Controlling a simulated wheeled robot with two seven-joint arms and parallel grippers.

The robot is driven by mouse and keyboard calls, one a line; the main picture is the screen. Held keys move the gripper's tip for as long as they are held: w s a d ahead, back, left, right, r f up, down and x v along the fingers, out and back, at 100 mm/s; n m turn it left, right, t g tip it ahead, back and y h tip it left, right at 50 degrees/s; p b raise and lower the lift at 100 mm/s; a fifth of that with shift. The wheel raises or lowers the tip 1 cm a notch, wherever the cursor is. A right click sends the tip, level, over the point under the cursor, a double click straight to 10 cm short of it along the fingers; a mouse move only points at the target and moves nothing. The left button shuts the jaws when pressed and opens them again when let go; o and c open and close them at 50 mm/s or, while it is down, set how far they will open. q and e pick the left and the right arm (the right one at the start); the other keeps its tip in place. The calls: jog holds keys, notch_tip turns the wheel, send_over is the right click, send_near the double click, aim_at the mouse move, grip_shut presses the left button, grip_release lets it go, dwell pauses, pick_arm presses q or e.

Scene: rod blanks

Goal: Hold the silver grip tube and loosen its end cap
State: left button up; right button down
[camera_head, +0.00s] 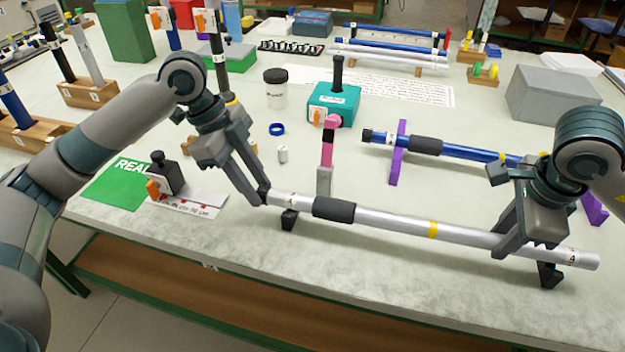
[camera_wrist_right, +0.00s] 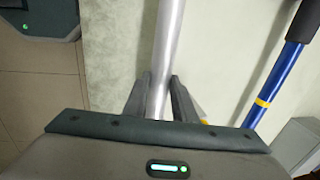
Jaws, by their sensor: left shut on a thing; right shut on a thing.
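The silver grip tube (camera_head: 390,219) lies across the front of the table, with a black grip sleeve (camera_head: 334,209) and a yellow band (camera_head: 433,229). It rests on low black supports (camera_head: 289,219). My left gripper (camera_head: 264,196) is shut at the tube's left end, where a dark end cap sits; the fingers hide most of the cap. My right gripper (camera_head: 515,238) is shut around the tube near its right end. The right wrist view shows the bare tube (camera_wrist_right: 168,50) running between the right fingers (camera_wrist_right: 158,97).
A blue tube (camera_head: 455,150) lies on purple supports (camera_head: 398,152) behind the silver one. A green mat (camera_head: 112,186), a white card (camera_head: 190,202) and a black block (camera_head: 162,175) lie left of my left gripper.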

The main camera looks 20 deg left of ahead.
pick_arm(q)
jog(key=shift+w+g, duration=0.3)
jog(key=shift+g, duration=1)
jog(key=o, duration=1.1)
jog(key=shift+c, duration=0.2)
jog(key=v, duration=1.2)
